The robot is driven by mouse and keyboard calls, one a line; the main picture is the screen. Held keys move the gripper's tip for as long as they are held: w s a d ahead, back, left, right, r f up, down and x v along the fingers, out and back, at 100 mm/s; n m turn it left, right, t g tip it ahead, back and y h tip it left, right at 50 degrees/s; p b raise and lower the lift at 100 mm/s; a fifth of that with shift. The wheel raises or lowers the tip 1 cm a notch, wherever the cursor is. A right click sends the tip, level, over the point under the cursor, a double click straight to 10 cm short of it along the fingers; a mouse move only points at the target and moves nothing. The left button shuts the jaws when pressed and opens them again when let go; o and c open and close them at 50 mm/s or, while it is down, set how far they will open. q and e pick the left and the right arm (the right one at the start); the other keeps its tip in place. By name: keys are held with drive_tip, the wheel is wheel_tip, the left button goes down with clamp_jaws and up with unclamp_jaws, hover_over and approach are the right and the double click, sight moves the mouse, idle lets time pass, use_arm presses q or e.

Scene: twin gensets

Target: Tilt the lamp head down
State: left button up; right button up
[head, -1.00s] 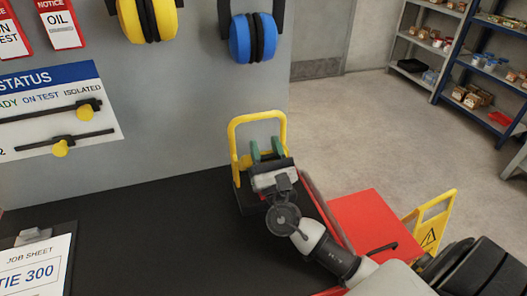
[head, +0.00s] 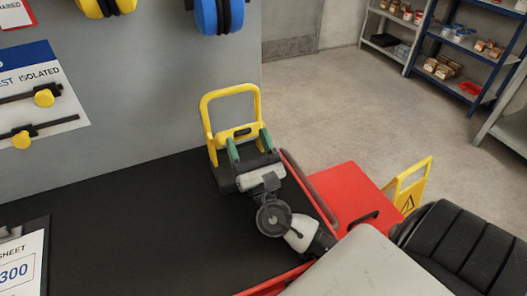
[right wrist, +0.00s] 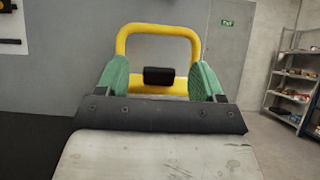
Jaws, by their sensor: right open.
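The lamp stands at the back right of the black bench top, with an upright yellow loop frame (head: 230,92) and a yellow part with a dark piece (head: 242,132) low inside it. The lamp head's tilt is hard to make out. In the right wrist view the yellow loop (right wrist: 160,29) stands straight ahead, with a black block (right wrist: 159,75) in front of its lower yellow part. My right gripper (head: 248,146) is open at the lamp, its green fingers on either side of that block, apart from it in the picture. My left gripper is not in view.
The black bench top (head: 130,215) is mostly clear. A grey panel with yellow and blue ear defenders (head: 219,14) rises behind it. A job sheet clipboard (head: 20,262) lies at left. A red cabinet (head: 350,190) and yellow floor sign (head: 411,187) stand at right.

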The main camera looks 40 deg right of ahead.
drive_tip(key=s+a+b, duration=0.1)
drive_tip(key=s+a, duration=0.1)
drive_tip(key=s, duration=0.7)
drive_tip(key=shift+a+b, duration=0.15)
drive_tip(key=shift+b, duration=0.2)
drive_tip(key=shift+r, duration=0.1)
